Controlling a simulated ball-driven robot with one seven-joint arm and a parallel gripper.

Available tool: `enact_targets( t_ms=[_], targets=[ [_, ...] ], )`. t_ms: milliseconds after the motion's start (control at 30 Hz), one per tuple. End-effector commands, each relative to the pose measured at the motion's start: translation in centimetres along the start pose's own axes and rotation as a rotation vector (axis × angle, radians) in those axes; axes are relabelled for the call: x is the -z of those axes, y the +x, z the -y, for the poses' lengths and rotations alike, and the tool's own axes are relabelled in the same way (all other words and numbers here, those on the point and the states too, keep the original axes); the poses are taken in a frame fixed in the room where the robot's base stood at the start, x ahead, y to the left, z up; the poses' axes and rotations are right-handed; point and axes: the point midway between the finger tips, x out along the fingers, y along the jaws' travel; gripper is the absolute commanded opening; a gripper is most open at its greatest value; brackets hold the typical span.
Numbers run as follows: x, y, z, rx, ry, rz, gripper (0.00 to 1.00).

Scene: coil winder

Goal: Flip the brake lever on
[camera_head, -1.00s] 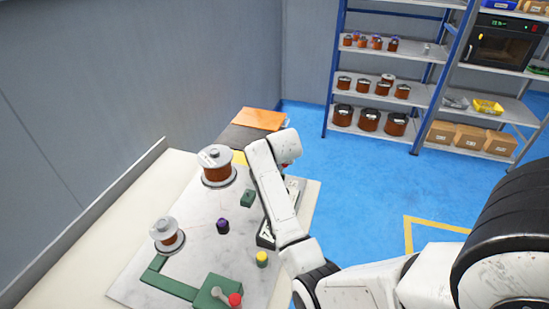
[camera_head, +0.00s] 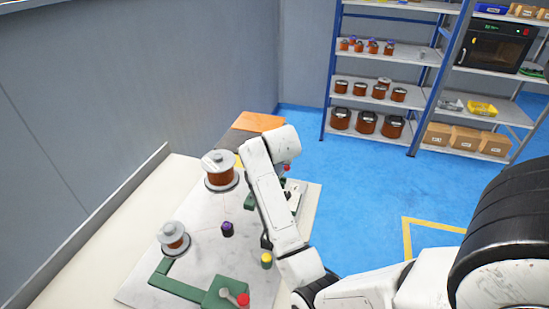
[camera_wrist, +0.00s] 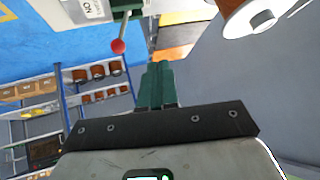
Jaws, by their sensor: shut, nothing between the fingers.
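In the wrist view, a lever with a red ball knob (camera_wrist: 118,46) hangs from a green mount beside a white plate (camera_wrist: 90,8) with upside-down lettering that looks like ON. In the head view, a red knob (camera_head: 286,168) shows just right of my arm, at the bench's far right. My gripper (camera_wrist: 156,66) has green fingers, closed together and empty. It is to the right of the red knob in the wrist view, apart from it. Another red-knobbed lever (camera_head: 243,299) is on a green box at the front.
The bench carries a large copper spool (camera_head: 220,170), a smaller spool (camera_head: 173,238), a purple-topped post (camera_head: 227,229) and a yellow-topped post (camera_head: 266,260). A wall is on the left. Shelves (camera_head: 378,105) stand beyond open blue floor.

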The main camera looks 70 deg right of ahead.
Motion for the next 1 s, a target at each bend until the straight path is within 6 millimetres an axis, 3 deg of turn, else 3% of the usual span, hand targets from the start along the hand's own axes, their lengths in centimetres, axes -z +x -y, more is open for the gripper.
enact_targets(
  t_ms=[200, 400, 1000],
  targets=[
    [-0.3, -3.4, -0.5, 0.002, 0.000, -0.002, 0.00],
    [-0.4, -5.1, -0.8, 0.001, 0.000, 0.000, 0.00],
    [-0.4, -5.3, -0.9, 0.000, 0.000, 0.001, 0.00]
  ],
)
